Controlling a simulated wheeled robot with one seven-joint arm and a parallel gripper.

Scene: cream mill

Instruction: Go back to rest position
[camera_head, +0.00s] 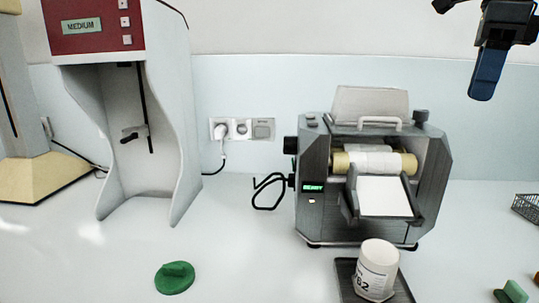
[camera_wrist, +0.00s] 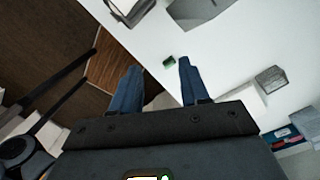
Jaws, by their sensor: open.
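My gripper (camera_head: 487,82) hangs in the air at the top right of the head view, above and to the right of the three-roll mill (camera_head: 318,200). Its blue fingers are apart with nothing between them, as the wrist view (camera_wrist: 158,68) shows. A white jar (camera_head: 378,262) marked "62" leans on a dark plate (camera_head: 346,285) in front of the mill. A green round lid (camera_head: 174,278) lies on the white table at the left. The mill's small screen reads "READY".
A grey mixer stand (camera_head: 183,130) with a red panel reading "MEDIUM" stands at the left. A green block (camera_head: 512,293) and a dark wire basket (camera_head: 526,208) are at the right edge. Wall sockets (camera_head: 242,129) are behind. The table between stand and mill is mostly clear.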

